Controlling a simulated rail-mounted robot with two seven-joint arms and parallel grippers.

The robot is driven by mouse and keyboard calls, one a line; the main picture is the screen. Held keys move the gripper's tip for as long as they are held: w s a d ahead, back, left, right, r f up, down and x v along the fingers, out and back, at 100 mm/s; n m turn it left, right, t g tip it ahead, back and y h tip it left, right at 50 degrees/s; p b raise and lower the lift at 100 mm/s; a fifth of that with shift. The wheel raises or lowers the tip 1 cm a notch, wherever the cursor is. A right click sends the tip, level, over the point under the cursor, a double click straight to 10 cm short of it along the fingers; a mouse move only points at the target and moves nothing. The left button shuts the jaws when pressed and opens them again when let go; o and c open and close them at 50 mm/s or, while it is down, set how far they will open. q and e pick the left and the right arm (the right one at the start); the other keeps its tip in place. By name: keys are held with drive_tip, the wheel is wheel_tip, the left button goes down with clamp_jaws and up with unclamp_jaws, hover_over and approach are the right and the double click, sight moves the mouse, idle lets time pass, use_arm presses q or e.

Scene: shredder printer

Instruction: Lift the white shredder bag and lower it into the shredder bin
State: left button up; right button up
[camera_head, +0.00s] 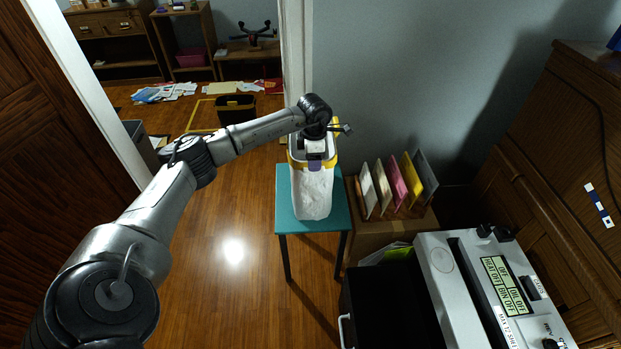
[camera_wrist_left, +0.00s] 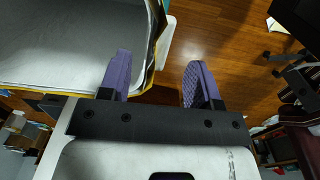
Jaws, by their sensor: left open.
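The white shredder bag (camera_head: 312,195), with a yellow rim, stands on a teal stool (camera_head: 284,215) in the middle of the head view. My left gripper (camera_head: 315,164) is over the bag's rim. In the left wrist view the purple fingers of this gripper (camera_wrist_left: 159,65) are apart. One finger overlaps the bag's opening and the other is over the floor outside, with the yellow rim (camera_wrist_left: 150,75) between them. I cannot tell how deep the fingers reach. The black shredder bin (camera_head: 388,312), with a white handle, is open at the lower right. My right gripper is not in view.
The white shredder top (camera_head: 460,285) with labelled panels is right of the bin. A rack of coloured folders (camera_head: 395,185) stands on a box right of the stool. A wall is behind. Open wooden floor (camera_head: 235,215) lies left of the stool.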

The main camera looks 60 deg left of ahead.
use_arm(q)
wheel_tip(320, 180, down, 4)
drive_tip(key=shift+w+b, duration=0.15)
drive_tip(key=shift+b, duration=0.7)
drive_tip(key=shift+f, duration=0.55)
drive_tip(key=shift+c, duration=0.6)
drive_tip(key=shift+r, duration=0.1)
clamp_jaws()
